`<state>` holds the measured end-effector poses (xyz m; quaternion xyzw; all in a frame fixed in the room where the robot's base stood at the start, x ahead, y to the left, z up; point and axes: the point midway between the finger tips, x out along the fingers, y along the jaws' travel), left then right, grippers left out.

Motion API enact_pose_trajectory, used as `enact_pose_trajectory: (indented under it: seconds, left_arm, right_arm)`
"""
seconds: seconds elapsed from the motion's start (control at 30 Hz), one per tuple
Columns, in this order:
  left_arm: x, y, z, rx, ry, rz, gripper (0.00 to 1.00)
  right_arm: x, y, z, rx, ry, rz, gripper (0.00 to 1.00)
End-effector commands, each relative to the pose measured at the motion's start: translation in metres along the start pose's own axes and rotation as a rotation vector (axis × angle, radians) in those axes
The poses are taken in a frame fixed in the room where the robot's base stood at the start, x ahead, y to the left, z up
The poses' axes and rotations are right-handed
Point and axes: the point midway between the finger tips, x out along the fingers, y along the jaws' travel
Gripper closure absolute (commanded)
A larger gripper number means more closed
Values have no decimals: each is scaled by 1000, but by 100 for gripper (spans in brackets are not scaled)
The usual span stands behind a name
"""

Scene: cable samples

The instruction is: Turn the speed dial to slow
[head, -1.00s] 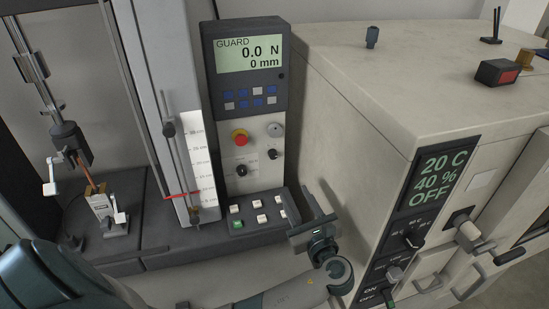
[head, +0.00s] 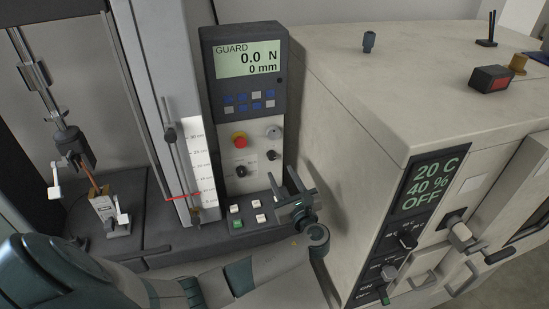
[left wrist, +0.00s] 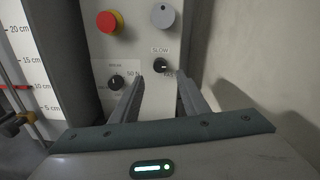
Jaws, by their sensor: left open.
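The speed dial is a small black knob (left wrist: 162,65) under a SLOW label on the light grey panel in the left wrist view. In the head view the dial (head: 272,156) sits at the panel's lower right. The right gripper is in neither view.
A second black knob (left wrist: 116,82) sits left of the dial, with a red stop button (head: 239,140) and a round grey lock (head: 273,132) above. Push buttons (head: 237,224) lie below. A beige cabinet (head: 345,125) stands close on the right.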

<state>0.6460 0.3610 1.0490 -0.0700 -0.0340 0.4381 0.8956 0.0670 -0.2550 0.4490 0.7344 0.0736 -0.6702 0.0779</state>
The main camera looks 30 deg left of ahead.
Motion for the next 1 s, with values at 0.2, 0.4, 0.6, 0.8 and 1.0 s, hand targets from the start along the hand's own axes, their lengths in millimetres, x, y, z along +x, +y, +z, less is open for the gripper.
enact_pose_trajectory:
  seconds: [0.2,0.4,0.6,0.8,1.0]
  left_arm:
    - [40,0,3,3,-1,2,59]
    - [65,0,1,2,0,1,59]
    - [76,0,0,0,1,0,59]
    - [77,0,0,0,1,0,59]
    - [77,0,0,0,1,0,83]
  right_arm:
    - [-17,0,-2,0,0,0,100]
    - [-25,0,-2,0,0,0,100]
    - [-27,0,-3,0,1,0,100]
    - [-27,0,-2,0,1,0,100]
    - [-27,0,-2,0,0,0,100]
